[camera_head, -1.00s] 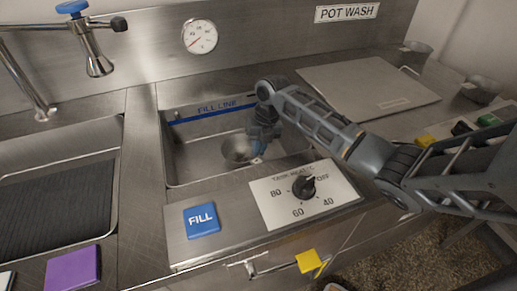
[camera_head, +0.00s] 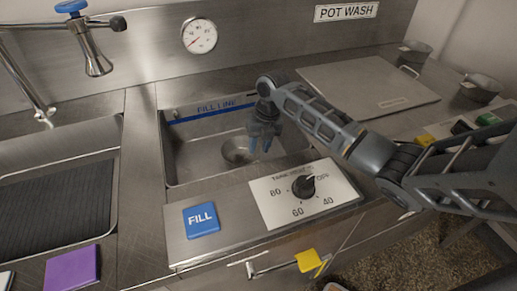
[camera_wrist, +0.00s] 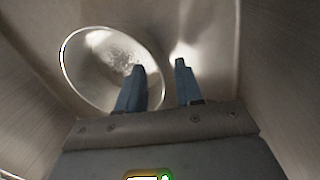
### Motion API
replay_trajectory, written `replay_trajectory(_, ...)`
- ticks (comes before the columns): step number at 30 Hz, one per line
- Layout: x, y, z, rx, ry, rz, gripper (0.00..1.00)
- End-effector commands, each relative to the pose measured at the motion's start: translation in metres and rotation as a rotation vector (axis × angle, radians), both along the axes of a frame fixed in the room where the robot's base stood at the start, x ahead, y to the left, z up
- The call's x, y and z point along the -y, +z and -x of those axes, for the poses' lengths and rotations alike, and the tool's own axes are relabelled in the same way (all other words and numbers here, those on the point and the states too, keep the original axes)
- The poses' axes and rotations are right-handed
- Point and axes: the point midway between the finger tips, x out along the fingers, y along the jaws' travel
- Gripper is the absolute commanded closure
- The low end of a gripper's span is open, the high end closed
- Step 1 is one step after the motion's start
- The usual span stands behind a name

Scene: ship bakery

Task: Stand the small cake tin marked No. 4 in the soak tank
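A small round metal cake tin (camera_head: 236,151) stands on the floor of the soak tank (camera_head: 187,160), its open mouth up. Its rim and inside also show in the wrist view (camera_wrist: 85,75). No marking on it can be read. My gripper (camera_head: 264,144) is over the tank, just right of the tin.
A blue FILL button (camera_head: 201,219) and a heat dial (camera_head: 303,187) are on the tank's front ledge. A flat metal lid (camera_head: 365,85) lies to the right. Two more tins, one at the back (camera_head: 415,54) and one at the right (camera_head: 482,89), stand beyond it. A basin lies left.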

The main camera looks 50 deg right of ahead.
Motion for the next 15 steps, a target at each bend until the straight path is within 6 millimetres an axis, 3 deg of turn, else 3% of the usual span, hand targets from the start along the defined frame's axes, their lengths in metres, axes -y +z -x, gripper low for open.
replay_trajectory(9, 0.008, 0.063, 0.007, 0.004, 0.001, 0.002, 0.65)
replay_trajectory(15, 0.011, 0.091, 0.011, 0.001, 0.001, 0.001, 0.65)
